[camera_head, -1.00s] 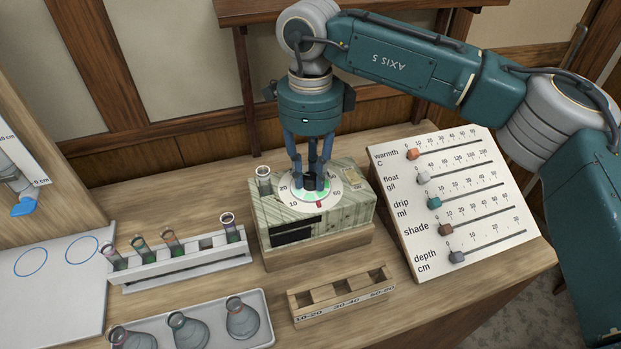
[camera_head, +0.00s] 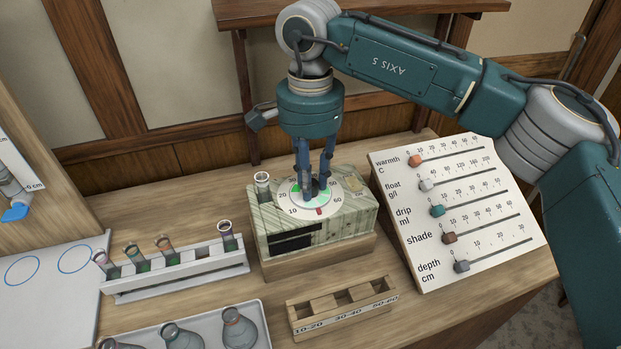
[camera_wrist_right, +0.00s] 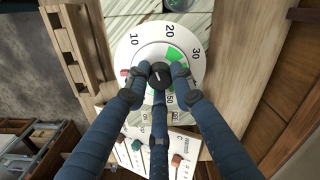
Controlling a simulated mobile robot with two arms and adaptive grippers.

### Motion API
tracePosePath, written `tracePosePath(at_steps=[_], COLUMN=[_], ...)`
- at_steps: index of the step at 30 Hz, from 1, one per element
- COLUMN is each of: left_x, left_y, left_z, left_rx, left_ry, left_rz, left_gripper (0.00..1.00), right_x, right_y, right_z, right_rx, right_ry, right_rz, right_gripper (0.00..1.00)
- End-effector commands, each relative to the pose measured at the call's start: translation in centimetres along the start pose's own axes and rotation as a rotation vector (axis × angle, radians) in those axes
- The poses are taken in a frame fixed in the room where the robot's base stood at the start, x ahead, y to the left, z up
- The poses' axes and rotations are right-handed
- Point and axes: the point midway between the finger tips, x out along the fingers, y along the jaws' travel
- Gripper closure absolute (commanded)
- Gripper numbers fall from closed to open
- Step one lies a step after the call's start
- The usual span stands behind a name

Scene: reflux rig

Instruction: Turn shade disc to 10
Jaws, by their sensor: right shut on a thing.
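The shade disc (camera_head: 302,203) is a round white dial with numbers and green patches, lying on top of a green-streaked box (camera_head: 351,221). It also shows in the right wrist view (camera_wrist_right: 143,50). A dark knob (camera_wrist_right: 159,76) stands at its centre. My right gripper (camera_head: 314,190) points straight down, its blue fingers shut around the knob; the wrist view shows the fingers (camera_wrist_right: 159,82) meeting there. A red mark (camera_head: 319,211) sits at the disc's front edge, between the 10 and the 60. The fingers hide part of the disc.
A slider board (camera_head: 478,266) with a shade row stands right of the box. A slotted wooden block (camera_head: 333,318) is in front. A white tube rack (camera_head: 183,281) and a flask tray (camera_head: 265,325) are at left. A vial (camera_head: 262,184) stands at the box's back left.

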Motion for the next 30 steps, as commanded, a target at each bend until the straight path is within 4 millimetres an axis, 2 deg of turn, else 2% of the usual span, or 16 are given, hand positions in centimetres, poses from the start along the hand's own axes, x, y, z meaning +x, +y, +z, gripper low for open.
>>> tracePosePath(at_steps=[13,30], left_x=[0.03,0.03], left_y=[0.02,0.02], left_z=[-0.01,-0.02], left_rx=[0.0,0.0], left_ry=[0.0,0.0], left_rz=[0.0,0.0], left_gripper=[1.0,1.0], right_x=[-0.35,-0.37], right_y=[-0.18,-0.2], right_z=[-0.13,-0.14], right_rx=[-0.274,-0.336], right_ry=[0.004,0.005], right_rz=[-0.008,-0.009], right_gripper=[1.0,1.0])
